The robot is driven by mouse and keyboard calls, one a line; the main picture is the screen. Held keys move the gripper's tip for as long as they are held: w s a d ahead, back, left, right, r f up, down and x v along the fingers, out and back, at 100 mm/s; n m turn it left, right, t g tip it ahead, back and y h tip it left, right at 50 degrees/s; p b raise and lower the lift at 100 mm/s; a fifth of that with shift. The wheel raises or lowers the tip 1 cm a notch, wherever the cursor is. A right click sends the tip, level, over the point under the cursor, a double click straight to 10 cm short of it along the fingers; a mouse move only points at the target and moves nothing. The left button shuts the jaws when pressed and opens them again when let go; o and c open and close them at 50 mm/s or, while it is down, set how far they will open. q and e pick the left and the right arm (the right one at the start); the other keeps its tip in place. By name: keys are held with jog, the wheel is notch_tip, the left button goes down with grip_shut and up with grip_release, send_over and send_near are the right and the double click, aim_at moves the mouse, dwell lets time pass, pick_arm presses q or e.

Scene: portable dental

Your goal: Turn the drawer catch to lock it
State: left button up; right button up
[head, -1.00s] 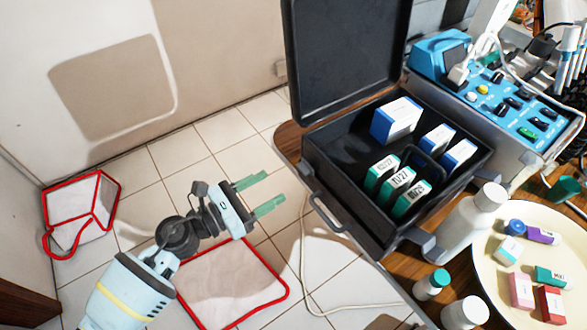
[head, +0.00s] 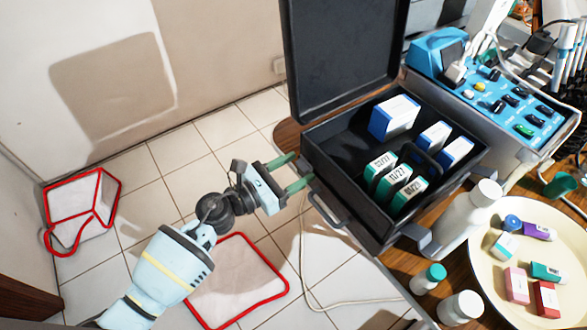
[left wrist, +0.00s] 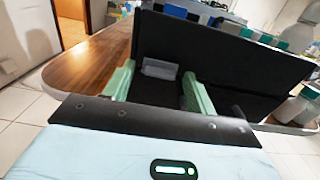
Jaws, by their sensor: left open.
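The black case (head: 365,215) stands with its lid (head: 345,60) raised; I make out no separate drawer. A grey catch (left wrist: 160,69) shows on the dark front wall in the left wrist view, between my green fingers. A second grey catch (head: 426,240) is at the right end of the case front in the head view. My left gripper (head: 302,173) is open and empty, its fingertips close to the left end of the case front. It also shows in the left wrist view (left wrist: 157,80). I cannot tell whether the fingers touch the catch. My right gripper is not in view.
The case handle (head: 327,208) sticks out just right of my fingers. Boxes (head: 396,117) stand inside the case. White bottles (head: 470,215) and a cream tray (head: 487,275) are at the right. Red-edged bags (head: 240,285) lie on the floor. A white cable (head: 330,303) hangs below.

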pick_arm(q)
jog(key=shift+c, duration=0.3)
jog(key=c, duration=0.9)
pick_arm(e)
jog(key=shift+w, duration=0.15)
pick_arm(q)
jog(key=shift+n, duration=0.3)
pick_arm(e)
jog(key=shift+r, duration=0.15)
pick_arm(q)
jog(key=shift+n+p, duration=2.55)
jog(key=shift+n, duration=6.05)
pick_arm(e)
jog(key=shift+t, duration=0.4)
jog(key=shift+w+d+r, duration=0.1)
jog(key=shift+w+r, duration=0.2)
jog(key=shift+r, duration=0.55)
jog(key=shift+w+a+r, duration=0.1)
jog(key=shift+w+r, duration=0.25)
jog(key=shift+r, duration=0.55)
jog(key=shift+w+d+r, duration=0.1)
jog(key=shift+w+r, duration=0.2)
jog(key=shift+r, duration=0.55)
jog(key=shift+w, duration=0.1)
pick_arm(q)
jog(key=o, duration=1)
jog(key=shift+c, duration=0.2)
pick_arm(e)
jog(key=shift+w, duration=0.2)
